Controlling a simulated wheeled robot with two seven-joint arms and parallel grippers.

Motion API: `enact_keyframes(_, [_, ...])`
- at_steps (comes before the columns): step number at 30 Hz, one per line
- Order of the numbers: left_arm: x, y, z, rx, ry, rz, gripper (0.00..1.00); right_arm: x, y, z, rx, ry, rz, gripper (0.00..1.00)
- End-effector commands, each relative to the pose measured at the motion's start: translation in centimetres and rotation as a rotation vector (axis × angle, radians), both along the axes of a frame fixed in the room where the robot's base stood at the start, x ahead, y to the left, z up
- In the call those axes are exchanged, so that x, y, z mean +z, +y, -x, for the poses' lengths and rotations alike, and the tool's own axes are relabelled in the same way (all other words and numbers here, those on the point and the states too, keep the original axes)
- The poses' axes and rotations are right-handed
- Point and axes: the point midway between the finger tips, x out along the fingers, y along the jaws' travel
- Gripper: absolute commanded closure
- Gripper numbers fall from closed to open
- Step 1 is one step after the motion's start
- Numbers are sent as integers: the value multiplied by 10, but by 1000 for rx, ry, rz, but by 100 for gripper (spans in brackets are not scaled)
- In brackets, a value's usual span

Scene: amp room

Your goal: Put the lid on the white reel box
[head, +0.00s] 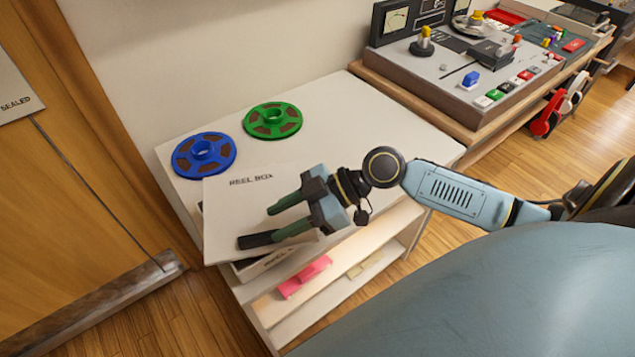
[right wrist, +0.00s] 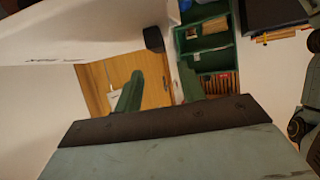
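The white lid (head: 225,220), printed REEL BOX, is a flat panel held tilted above the front left of the white shelf unit. My right gripper (head: 275,225) is shut on its right side. One finger with a dark pad lies across the printed face; the other finger's tip is hidden by the lid. In the right wrist view the lid (right wrist: 90,25) fills the upper left. The white reel box (head: 275,262) is below the lid, mostly covered; only its labelled front and part of a side show. I cannot see into it. My left gripper is not in view.
A blue reel (head: 185,163) and a green reel (head: 260,131) lie behind the lid on the shelf unit top (head: 365,120). Its right part is clear. A pink object (head: 305,277) is on the lower shelf. A tape console (head: 460,70) stands at right.

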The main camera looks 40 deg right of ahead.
Motion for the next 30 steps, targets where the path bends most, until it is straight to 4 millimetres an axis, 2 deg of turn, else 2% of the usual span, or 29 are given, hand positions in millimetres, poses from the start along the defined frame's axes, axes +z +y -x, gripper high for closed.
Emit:
enact_keyframes(3, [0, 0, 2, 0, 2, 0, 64, 11, -25, 11, 0, 3, 5, 60])
enact_keyframes(10, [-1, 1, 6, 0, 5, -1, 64, 27, -53, 21, 0, 2, 0, 60])
enact_keyframes(16, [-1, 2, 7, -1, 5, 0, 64, 32, -60, 23, 3, -1, -1, 60])
enact_keyframes(30, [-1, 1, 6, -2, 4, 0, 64, 32, -60, 23, 3, -2, -2, 60])
